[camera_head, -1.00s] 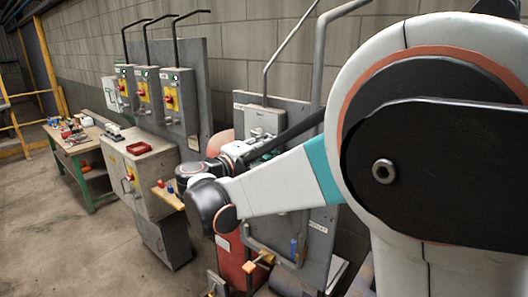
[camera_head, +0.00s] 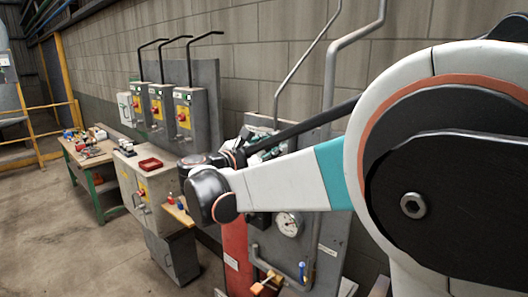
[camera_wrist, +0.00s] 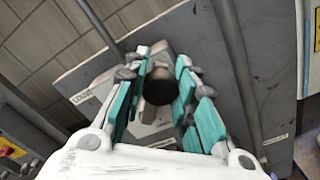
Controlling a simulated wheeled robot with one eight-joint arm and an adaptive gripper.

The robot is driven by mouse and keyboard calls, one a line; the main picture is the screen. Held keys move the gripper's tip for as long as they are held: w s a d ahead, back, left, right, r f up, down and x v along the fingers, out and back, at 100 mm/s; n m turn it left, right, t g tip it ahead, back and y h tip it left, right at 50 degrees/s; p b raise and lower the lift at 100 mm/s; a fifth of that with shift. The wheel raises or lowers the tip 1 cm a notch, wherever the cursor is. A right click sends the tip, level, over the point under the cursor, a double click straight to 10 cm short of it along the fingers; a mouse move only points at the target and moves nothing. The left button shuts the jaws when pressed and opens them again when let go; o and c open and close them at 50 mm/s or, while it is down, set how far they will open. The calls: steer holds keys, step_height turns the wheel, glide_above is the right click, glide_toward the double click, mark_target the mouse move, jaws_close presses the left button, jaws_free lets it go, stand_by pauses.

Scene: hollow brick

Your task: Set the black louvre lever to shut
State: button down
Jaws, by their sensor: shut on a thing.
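The black louvre lever's round dark end (camera_wrist: 158,91) shows between the teal-padded fingers of my gripper (camera_wrist: 160,80) in the wrist view. The fingers are shut on it from both sides. A pale box with a partly covered label (camera_wrist: 84,97) lies behind it on a grey panel. In the head view my gripper (camera_head: 262,148) is in front of that panel, and its fingers and my arm hide the lever. I cannot tell the lever's exact setting.
Switch boxes (camera_head: 186,110), a cabinet with a red tray (camera_head: 150,164) and a workbench (camera_head: 90,160) stand left. Floor at left is clear.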

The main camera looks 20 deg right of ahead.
steer(key=shift+w+a+r+n, duration=0.35)
steer(key=shift+w+a+n, duration=0.25)
steer(key=shift+n, duration=0.8)
steer(key=shift+w+a+r+n, duration=0.35)
steer(key=shift+w+n, duration=0.5)
steer(key=shift+n, duration=0.55)
steer(key=shift+w+a+r+n, duration=0.3)
steer(key=shift+w+a+n, duration=0.35)
steer(key=shift+n, duration=0.75)
steer(key=shift+w+d, duration=0.1)
steer(key=c, duration=1.8)
jaws_free()
steer(key=o, duration=0.6)
steer(key=shift+a, duration=0.2)
steer(key=shift+c, duration=0.2)
steer(key=shift+d, duration=0.15)
steer(key=v, duration=1.2)
